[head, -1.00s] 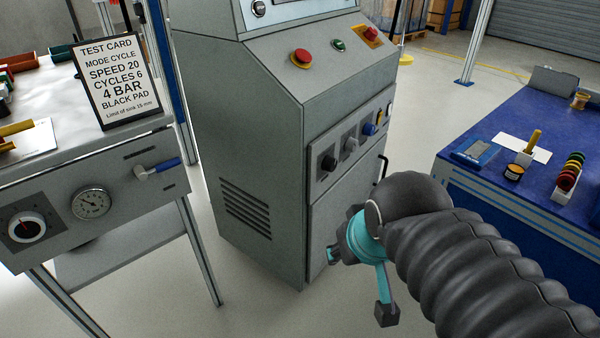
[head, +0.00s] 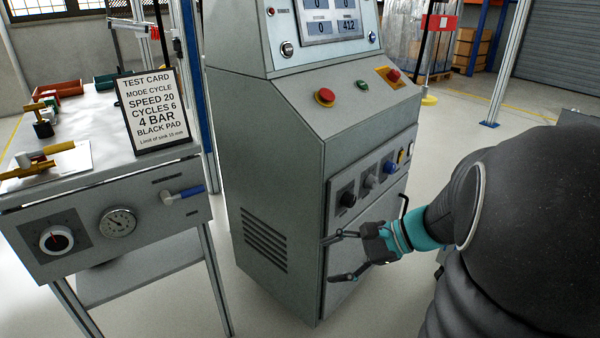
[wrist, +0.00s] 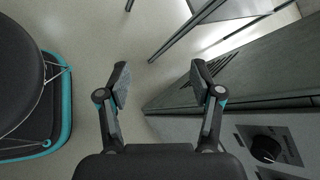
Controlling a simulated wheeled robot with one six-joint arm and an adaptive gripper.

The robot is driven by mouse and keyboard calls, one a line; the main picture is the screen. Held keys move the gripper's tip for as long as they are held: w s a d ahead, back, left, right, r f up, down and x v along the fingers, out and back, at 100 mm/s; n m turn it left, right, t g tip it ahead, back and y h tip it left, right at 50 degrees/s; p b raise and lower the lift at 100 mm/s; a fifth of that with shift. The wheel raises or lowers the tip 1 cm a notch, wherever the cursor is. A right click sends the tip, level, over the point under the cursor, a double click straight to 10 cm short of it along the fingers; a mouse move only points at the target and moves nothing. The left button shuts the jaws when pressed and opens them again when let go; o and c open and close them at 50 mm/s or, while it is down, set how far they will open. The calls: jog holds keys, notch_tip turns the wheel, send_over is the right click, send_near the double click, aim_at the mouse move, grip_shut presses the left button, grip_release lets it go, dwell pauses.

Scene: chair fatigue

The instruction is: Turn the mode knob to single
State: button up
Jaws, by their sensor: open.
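My gripper (head: 332,259) is open and empty, below the black knob and in front of the cabinet's lower panel, apart from the knobs. In the wrist view my gripper (wrist: 160,74) has spread fingers, and a black knob (wrist: 265,148) is at the lower right.
A test card (head: 153,112) reading "MODE CYCLE" stands on the left bench (head: 110,178). A red stop button (head: 325,97) sits higher on the cabinet. A black door handle is near my wrist.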

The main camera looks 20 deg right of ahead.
jog(key=w+d+m+t+y, duration=0.1)
jog(key=w+d+m+t, duration=0.35)
jog(key=d, duration=0.25)
jog(key=m+t+h, duration=0.2)
jog(key=m+t, duration=0.4)
jog(key=m, duration=0.1)
send_near(353, 203)
jog(key=x, duration=0.9)
jog(key=shift+r, duration=0.1)
jog(key=c, duration=1.1)
